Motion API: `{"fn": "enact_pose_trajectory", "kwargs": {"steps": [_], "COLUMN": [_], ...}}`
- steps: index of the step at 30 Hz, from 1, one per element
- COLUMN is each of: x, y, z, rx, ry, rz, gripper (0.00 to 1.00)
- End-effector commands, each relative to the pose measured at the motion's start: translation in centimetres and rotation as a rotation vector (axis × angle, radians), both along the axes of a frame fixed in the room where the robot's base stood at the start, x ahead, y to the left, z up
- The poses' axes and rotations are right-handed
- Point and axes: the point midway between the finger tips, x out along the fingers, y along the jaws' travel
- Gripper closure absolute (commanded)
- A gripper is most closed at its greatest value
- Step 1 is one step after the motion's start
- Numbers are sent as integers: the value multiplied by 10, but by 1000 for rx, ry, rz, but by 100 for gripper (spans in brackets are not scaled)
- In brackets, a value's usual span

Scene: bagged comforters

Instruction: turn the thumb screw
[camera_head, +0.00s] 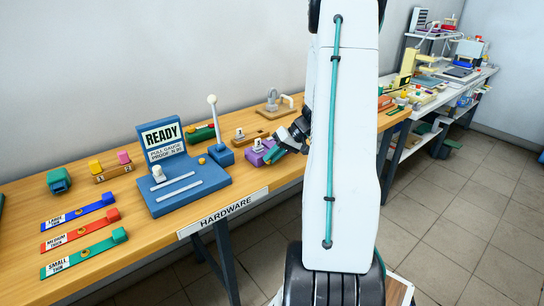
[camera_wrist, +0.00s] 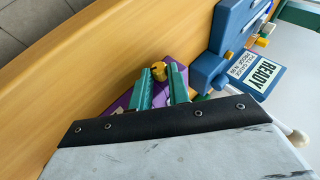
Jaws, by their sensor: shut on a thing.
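The thumb screw (camera_wrist: 158,69) is a small gold knob on a purple block (camera_wrist: 134,92) in the wrist view. The purple block (camera_head: 255,157) also shows on the bench in the head view, just left of my gripper (camera_head: 274,153). In the wrist view my gripper (camera_wrist: 162,77) has its two green fingers at the knob, one on each side, a small gap apart, shut on it. The fingers and my wrist hide part of the block. The knob's turn angle cannot be read.
A blue pull gauge marked READY (camera_head: 185,180) stands left of the block, with a white-knobbed lever (camera_head: 213,120) between. Blue, red and green gauge strips (camera_head: 84,245) lie at the front left. A metal hook fixture (camera_head: 275,106) stands behind.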

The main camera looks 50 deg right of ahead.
Motion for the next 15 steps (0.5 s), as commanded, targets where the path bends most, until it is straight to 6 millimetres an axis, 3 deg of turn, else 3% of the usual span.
{"fn": "enact_pose_trajectory", "kwargs": {"steps": [15], "x": [-2], "y": [-5], "z": [-4], "rx": [215], "ry": [-51], "rz": [-1], "gripper": [100]}}
